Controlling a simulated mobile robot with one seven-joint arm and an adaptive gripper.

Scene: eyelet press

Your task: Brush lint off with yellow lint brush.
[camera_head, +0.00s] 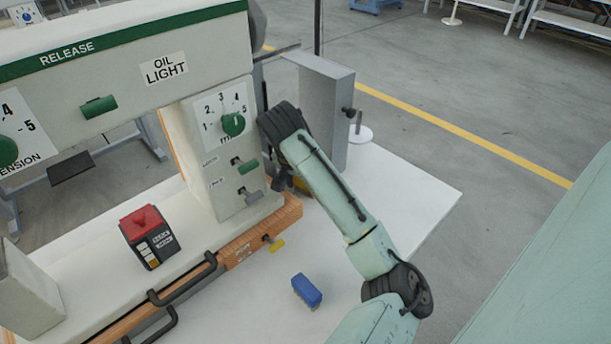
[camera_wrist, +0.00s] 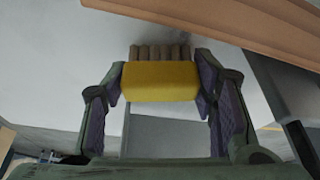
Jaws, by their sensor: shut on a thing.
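The yellow lint brush (camera_wrist: 160,82) is held between the two fingers of my gripper (camera_wrist: 160,84) in the wrist view. Its row of pale brown bristles points away from my gripper, towards a whitish surface. I cannot tell whether the bristles touch that surface. In the head view my arm hides most of the gripper beside the machine's column; only a small yellow patch of the brush (camera_head: 301,185) shows. A faint greyish smudge shows on the whitish surface near the bristles, but I cannot tell if it is lint.
The cream press (camera_head: 180,160) with dials and levers stands left of my arm. A grey cabinet (camera_head: 325,100) is behind it. A blue brush-like block (camera_head: 307,290) lies on the white table (camera_head: 410,195). A red-topped button box (camera_head: 150,237) sits at left. The table's right side is clear.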

